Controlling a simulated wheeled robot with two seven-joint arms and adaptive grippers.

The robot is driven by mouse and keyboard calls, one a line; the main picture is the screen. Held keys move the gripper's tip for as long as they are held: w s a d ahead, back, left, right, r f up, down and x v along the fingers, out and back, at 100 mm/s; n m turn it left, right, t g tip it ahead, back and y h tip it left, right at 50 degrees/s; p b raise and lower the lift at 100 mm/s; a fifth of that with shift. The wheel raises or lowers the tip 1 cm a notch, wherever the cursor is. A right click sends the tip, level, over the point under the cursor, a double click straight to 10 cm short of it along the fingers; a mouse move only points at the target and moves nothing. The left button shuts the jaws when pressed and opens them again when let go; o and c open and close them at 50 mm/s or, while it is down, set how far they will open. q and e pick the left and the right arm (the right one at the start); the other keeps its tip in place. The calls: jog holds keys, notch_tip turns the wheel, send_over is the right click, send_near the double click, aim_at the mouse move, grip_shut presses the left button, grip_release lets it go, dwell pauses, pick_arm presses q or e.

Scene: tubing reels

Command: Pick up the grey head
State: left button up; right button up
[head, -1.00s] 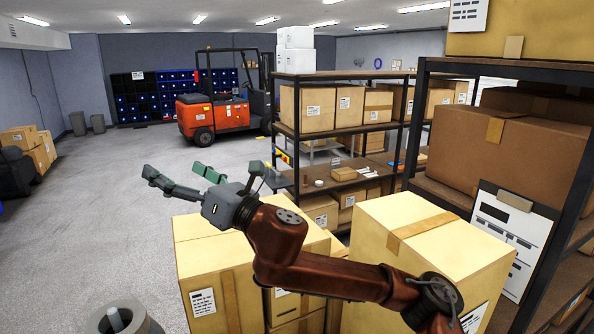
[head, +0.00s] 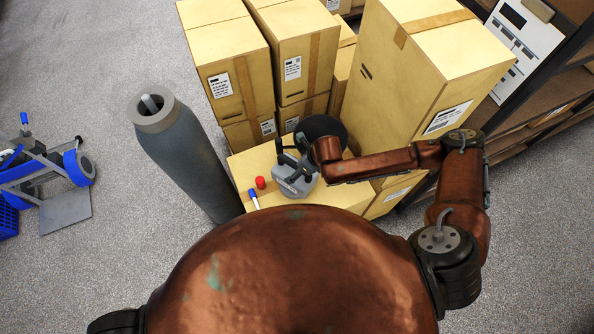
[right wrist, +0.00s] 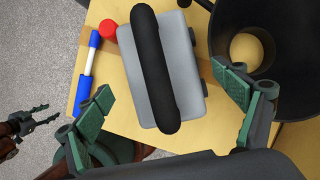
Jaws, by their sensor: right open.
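The grey head (right wrist: 188,75), a grey block with a thick black bar handle along its top, lies on a yellow carton (right wrist: 115,70). It also shows in the head view (head: 297,190), partly covered by my right gripper (head: 290,158). In the right wrist view my right gripper (right wrist: 168,88) is open, one finger on each side of the head and apart from it. Nothing is between the fingers except the view of the head below. My left gripper (right wrist: 38,115) shows small at the left edge of the right wrist view.
Tall cartons (head: 420,70) stand behind. A grey cylinder (head: 185,155) stands left.

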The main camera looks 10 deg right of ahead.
notch_tip(320, 180, down, 3)
jog(key=shift+r, duration=0.2)
jog(key=p+x, duration=0.1)
jog(key=x, duration=0.3)
jog(key=shift+s+f+p, duration=0.1)
jog(key=shift+s+p, duration=0.1)
jog(key=shift+p, duration=0.15)
jog(key=shift+w+a+f, duration=0.15)
jog(key=shift+w+f, duration=0.1)
jog(key=shift+f, duration=0.35)
jog(key=shift+c, duration=0.4)
jog(key=c, duration=1.7)
jog(key=shift+w+a+r, duration=0.1)
jog(key=shift+w+r, duration=0.05)
jog(key=shift+r, duration=0.05)
jog(key=shift+c, duration=0.3)
